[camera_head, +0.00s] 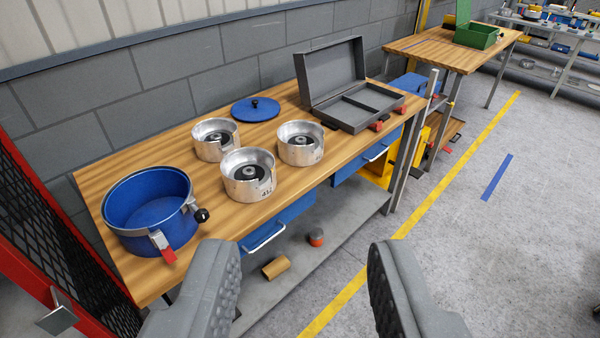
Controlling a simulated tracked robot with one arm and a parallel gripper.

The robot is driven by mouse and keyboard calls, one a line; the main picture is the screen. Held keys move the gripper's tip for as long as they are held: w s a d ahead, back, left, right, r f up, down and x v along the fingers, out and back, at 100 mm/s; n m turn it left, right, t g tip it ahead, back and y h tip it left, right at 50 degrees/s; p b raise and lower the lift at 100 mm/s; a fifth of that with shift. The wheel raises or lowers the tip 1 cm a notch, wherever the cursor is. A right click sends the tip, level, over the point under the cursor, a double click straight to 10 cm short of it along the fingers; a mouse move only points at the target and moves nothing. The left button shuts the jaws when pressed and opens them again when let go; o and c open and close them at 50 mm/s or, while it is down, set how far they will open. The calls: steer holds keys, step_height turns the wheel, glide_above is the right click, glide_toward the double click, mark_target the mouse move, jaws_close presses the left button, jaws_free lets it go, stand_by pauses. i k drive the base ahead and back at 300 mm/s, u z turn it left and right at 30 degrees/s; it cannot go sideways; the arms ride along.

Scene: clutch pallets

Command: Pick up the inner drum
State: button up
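Three open silver metal drums with dark hubs inside stand upright on the wooden workbench (215,268). One is at the back left (216,140), one at the right (301,144) and one at the front (249,176), which has dark markings on its side. I cannot tell which of them is called the inner drum. A larger blue round container (150,210) with metal clasps stands left of them, open and seemingly empty. My gripper (302,262) is open and empty, its two grey padded fingers wide apart in the foreground, in front of the bench and apart from the drums.
An open grey case (357,107) stands at the bench's right end. Below are blue drawers and a lower shelf (300,268) with small parts. Red-framed mesh (50,225) borders the left. The floor at right is clear.

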mark_target(301, 142)
steer(key=z, duration=0.6)
steer(key=i, duration=1.55)
steer(key=u, duration=0.9)
steer(key=i, duration=0.8)
steer(key=u, duration=0.55)
